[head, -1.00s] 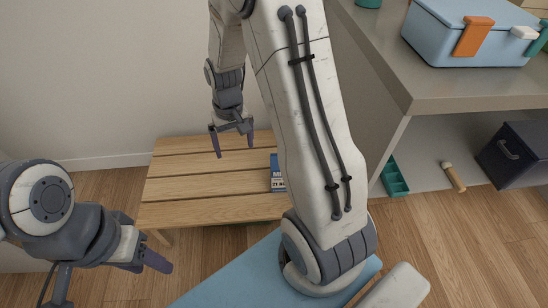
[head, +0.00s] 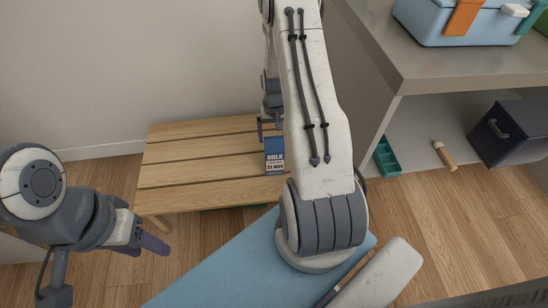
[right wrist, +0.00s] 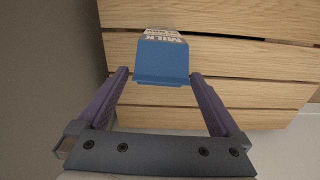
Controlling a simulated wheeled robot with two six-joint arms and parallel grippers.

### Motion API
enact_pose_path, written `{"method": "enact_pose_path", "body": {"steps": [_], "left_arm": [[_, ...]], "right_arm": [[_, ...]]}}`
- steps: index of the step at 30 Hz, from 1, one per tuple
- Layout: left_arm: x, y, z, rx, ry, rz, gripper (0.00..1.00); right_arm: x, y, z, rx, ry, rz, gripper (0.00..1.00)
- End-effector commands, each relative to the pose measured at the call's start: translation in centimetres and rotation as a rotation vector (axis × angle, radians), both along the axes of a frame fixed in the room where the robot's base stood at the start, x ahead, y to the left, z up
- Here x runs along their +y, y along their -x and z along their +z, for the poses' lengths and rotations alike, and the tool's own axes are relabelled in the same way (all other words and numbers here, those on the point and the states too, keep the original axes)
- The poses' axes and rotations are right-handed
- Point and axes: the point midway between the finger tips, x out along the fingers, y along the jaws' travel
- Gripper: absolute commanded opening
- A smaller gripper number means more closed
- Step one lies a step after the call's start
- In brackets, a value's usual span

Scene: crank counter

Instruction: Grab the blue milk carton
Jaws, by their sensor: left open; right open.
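The blue milk carton (head: 275,156) with white lettering stands on the slatted wooden bench, partly hidden by my right arm in the head view. In the right wrist view the carton (right wrist: 161,60) lies ahead, between the lines of the two fingers and just beyond their tips. My right gripper (right wrist: 159,73) is open and empty. In the head view my right gripper (head: 262,127) shows only in part, just behind and left of the carton. My left gripper (head: 150,243) is open and empty at the lower left, away from the bench.
The wooden bench (head: 190,172) is otherwise clear. To the right, a grey counter (head: 400,62) holds a light blue box (head: 430,25). On its lower shelf are a green tray (head: 386,158), a wooden-handled item (head: 444,154) and a dark bin (head: 510,135).

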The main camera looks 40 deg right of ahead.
Motion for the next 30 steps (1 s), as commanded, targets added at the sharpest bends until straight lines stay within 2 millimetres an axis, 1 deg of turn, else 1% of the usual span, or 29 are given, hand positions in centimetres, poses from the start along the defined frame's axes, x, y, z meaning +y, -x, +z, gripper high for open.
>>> {"method": "enact_pose_path", "body": {"steps": [1, 3, 6, 9, 14, 17, 18, 20, 21, 22, 30], "left_arm": [[0.0, 0.0, -0.8, 0.000, 0.000, 0.000, 0.50], [0.0, 0.0, -1.4, 0.000, 0.000, 0.000, 0.50], [0.0, 0.0, -1.7, 0.000, 0.000, 0.000, 0.50], [0.0, 0.0, -1.8, 0.000, 0.000, 0.000, 0.50], [0.0, 0.0, -1.7, 0.000, 0.000, 0.000, 0.50], [0.0, 0.0, -1.7, 0.000, 0.000, 0.000, 0.50], [0.0, 0.0, -1.7, 0.000, 0.000, 0.000, 0.50], [0.0, 0.0, -1.7, 0.000, 0.000, 0.000, 0.50], [0.0, 0.0, -1.7, 0.000, 0.000, 0.000, 0.50], [0.0, 0.0, -1.7, 0.000, 0.000, 0.000, 0.50], [0.0, 0.0, -1.6, 0.000, 0.000, 0.000, 0.50]], "right_arm": [[0.2, 0.1, -1.3, 0.002, -0.002, 0.001, 1.00], [0.3, 0.1, -2.4, 0.002, -0.001, 0.001, 1.00], [0.3, 0.1, -3.7, 0.002, -0.002, 0.000, 1.00], [0.2, 0.0, -4.0, 0.000, 0.000, 0.000, 1.00], [0.2, 0.0, -3.9, 0.000, 0.000, 0.000, 1.00], [0.2, 0.1, -3.8, 0.000, 0.000, 0.000, 0.66], [0.2, 0.1, -3.8, 0.000, 0.000, 0.000, 0.50], [0.2, 0.1, -3.8, 0.000, 0.000, 0.000, 0.27], [0.2, 0.1, -3.8, 0.001, -0.001, 0.000, 0.12], [0.2, 0.1, -3.8, 0.001, -0.001, 0.000, 0.01], [0.2, 0.0, -3.7, -0.002, 0.001, 0.000, 0.00]]}}
